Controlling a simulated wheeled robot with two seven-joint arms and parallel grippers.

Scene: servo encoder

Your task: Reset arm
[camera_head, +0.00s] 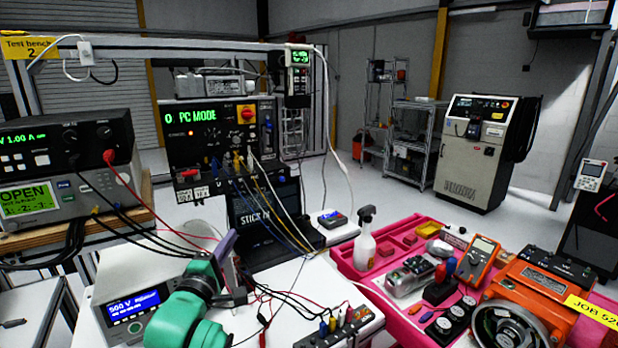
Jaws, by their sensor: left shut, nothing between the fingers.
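My left arm is teal and comes in at the bottom, left of the middle. My left gripper (226,258) is small and partly hidden by its own wrist. It is shut and empty, in front of the dark screen unit (262,205) and over the white bench top (300,282). Thin test leads run close beside it. My right gripper is not in view.
A bench meter reading 500 V (135,308) stands just left of my wrist. A terminal block (338,326) with plugged leads lies to the right. Farther right are a pink tray (345,262), a spray bottle (365,240) and an orange machine (535,300).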

